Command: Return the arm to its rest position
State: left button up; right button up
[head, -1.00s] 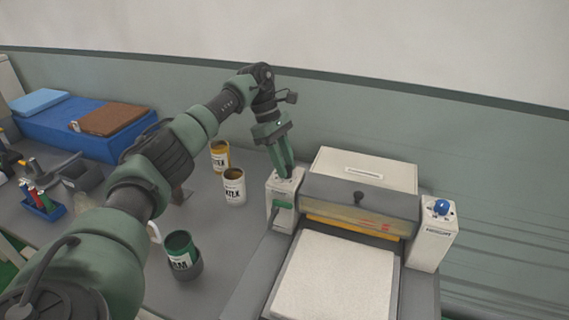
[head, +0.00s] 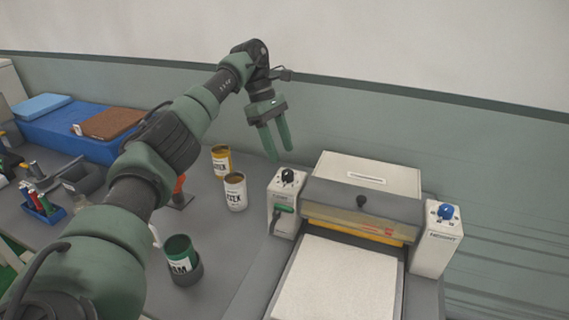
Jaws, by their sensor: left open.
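My left arm reaches in from the lower left of the head view and bends down at the wrist. My left gripper (head: 280,155) is open and empty, its two green fingers pointing down with a gap between them. It hangs above and behind the left control post (head: 283,205) of the machine, apart from the black knob (head: 288,176) on top of that post. My right gripper is not in view.
The machine (head: 361,210) holds a white slab (head: 336,282). A blue knob (head: 446,211) tops its right post. Yellow (head: 222,161), white (head: 235,192) and green (head: 181,256) cans stand left of it. A blue block (head: 75,131) and marker tray (head: 40,205) lie farther left.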

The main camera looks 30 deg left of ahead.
pick_arm(q)
jog(key=shift+v, duration=0.9)
